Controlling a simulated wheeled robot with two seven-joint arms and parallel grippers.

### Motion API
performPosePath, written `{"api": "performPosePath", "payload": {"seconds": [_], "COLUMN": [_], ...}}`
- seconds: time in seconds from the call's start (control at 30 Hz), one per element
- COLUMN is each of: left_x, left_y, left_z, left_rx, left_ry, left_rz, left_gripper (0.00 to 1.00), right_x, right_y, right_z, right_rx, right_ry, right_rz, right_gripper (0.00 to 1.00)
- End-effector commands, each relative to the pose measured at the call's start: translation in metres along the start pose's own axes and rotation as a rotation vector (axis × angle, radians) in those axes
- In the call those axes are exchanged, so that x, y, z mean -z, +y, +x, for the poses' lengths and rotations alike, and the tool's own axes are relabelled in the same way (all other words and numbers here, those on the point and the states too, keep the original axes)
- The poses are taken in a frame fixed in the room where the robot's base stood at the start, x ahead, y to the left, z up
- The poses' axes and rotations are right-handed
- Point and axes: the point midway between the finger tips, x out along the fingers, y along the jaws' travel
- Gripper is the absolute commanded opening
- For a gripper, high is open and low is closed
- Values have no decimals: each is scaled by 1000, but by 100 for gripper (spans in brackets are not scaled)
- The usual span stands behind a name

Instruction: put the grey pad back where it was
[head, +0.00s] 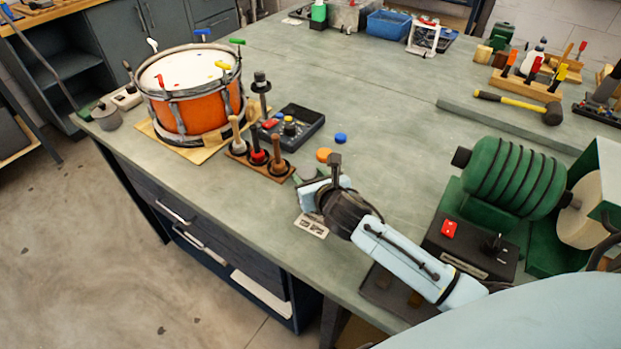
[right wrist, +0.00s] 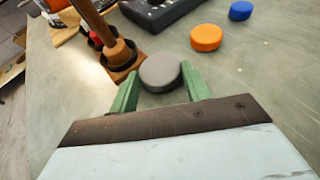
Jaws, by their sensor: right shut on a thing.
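The grey pad (right wrist: 160,72), a short round disc, sits between the two green fingers of my right gripper (right wrist: 162,86) in the right wrist view. My right gripper is shut on it. In the head view my right gripper (head: 303,178) is low over the bench beside the wooden stand, and the pad is not clear there. An orange pad (head: 323,155) and a blue pad (head: 340,138) lie on the bench beyond it; both show in the right wrist view, orange (right wrist: 206,38) and blue (right wrist: 241,10). My left gripper is not in view.
A wooden stand (head: 262,168) with upright handled tools is close left of my right gripper. The orange drum (head: 190,105) stands at the left. A green roller machine (head: 505,180) stands at the right. The middle bench is clear.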

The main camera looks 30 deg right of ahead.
Motion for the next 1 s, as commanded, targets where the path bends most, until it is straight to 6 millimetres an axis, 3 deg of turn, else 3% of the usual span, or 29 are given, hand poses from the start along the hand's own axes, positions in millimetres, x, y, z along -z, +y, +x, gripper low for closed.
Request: {"api": "performPosePath", "payload": {"seconds": [0.17, 0.2, 0.37, 0.73, 1.0], "left_x": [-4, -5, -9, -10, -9], "left_y": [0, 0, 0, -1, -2], "left_z": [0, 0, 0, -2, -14], "left_rx": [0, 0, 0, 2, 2], "left_ry": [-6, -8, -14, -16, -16], "left_rz": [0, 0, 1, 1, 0], "left_gripper": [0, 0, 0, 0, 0], "right_x": [2, 3, 2, -1, -2], "right_y": [0, 0, 0, 0, 0], "right_z": [1, 1, 1, -3, -51], "right_rx": [0, 1, 1, 0, -1], "right_ry": [-1, 0, 0, 1, 1], "right_rz": [0, -1, 0, 0, -3], "right_gripper": [22, 49, 69, 69, 69]}}
